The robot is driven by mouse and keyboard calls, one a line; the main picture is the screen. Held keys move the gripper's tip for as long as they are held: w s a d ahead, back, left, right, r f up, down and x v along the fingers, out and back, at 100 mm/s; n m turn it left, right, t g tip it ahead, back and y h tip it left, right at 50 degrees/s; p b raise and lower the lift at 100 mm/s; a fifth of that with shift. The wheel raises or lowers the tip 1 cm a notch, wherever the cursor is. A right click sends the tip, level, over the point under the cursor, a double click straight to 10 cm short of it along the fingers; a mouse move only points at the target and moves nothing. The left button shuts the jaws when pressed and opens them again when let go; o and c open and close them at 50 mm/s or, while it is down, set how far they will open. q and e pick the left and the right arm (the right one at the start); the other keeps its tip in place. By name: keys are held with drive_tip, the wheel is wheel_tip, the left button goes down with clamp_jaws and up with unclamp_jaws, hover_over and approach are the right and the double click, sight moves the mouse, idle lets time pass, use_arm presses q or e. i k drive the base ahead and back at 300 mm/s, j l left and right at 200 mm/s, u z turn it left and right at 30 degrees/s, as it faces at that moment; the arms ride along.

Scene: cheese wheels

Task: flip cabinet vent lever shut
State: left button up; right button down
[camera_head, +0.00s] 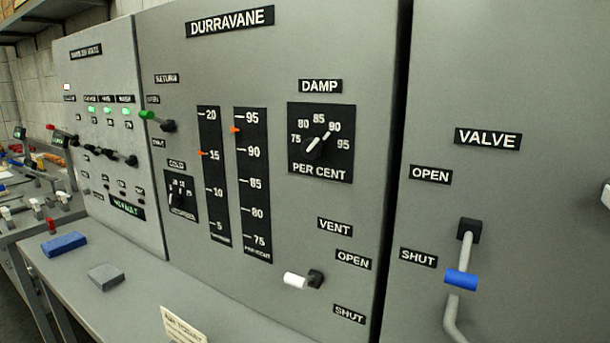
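The vent lever (295,281) has a white handle and a dark pivot block, low on the right of the grey cabinet (260,60) marked DURRAVANE. Its handle points left, out from the panel, about level with the pivot. The VENT label (335,227) is above it. The OPEN label (353,260) is just above and right of the pivot, and the SHUT label (349,314) is below. The handle lies nearer the height of OPEN than of SHUT. Neither of my grippers is in view, and nothing touches the lever.
A blue-handled valve lever (461,280) hangs down on the right panel, beside its SHUT label. A green-handled lever (158,120) is at the cabinet's upper left. A blue block (64,244), a grey block (105,277) and a card (184,327) are on the ledge below.

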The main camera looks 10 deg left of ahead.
sight(303, 280)
drive_tip(key=k+j+u, duration=0.15)
drive_tip(key=j, duration=0.25)
drive_tip(key=j+u, duration=0.1)
drive_tip(key=j, duration=0.35)
drive_tip(key=k+j+u, duration=0.15)
drive_tip(key=j, duration=0.3)
